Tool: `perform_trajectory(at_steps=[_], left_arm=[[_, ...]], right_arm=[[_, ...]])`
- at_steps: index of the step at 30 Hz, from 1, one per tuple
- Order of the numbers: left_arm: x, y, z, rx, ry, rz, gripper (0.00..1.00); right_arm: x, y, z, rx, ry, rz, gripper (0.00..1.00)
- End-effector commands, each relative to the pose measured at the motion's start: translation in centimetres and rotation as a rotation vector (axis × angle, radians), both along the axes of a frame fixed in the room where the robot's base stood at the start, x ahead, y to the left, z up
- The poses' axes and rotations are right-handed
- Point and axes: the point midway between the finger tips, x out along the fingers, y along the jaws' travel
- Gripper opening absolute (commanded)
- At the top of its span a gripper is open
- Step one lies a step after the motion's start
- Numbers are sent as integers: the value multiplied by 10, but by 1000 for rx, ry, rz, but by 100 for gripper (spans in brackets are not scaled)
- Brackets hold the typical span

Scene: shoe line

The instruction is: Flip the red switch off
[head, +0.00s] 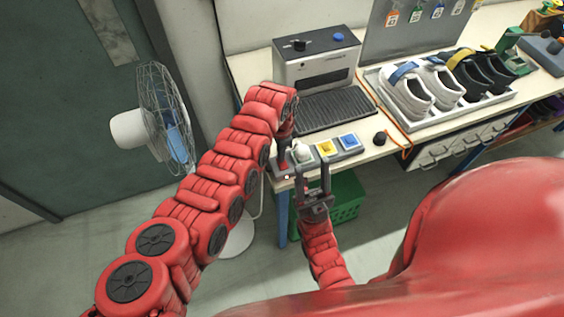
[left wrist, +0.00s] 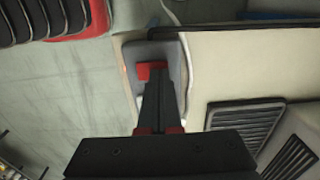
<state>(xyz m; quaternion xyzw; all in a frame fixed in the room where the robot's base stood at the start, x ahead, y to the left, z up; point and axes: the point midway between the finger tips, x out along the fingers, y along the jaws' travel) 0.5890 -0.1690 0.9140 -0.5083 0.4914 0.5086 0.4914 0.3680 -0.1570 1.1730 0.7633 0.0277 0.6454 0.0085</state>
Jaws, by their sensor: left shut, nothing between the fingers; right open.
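A row of switches stands at the left end of the bench. The red switch (head: 280,168) is at its left end, largely covered by my left gripper (head: 284,154). In the left wrist view the red switch (left wrist: 144,70) shows at the fingertips of my left gripper (left wrist: 158,75), on a grey base. The fingers are shut with nothing between them, right at the switch; I cannot tell whether they touch it or which way it is set. My right gripper (head: 313,170) is open and empty, in front of the row's middle.
A white switch (head: 301,152), a yellow switch (head: 326,147) and a blue switch (head: 349,142) stand right of the red one. A grey machine (head: 316,62) stands behind. Shoes sit on a rack (head: 410,127) at right. A fan (head: 165,115) stands left of the bench.

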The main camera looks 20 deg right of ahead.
Motion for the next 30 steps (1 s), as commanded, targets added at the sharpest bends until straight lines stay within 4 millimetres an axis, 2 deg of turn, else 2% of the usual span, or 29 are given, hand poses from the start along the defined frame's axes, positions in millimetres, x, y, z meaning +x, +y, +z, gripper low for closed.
perform_trajectory(at_steps=[18, 30], left_arm=[[-1, 0, -8, 0, 1, 0, 0], [1, 0, 23, -2, -1, 1, 0]], right_arm=[[0, 0, -6, 0, 0, 0, 50], [0, 0, 15, 0, 0, 0, 50]])
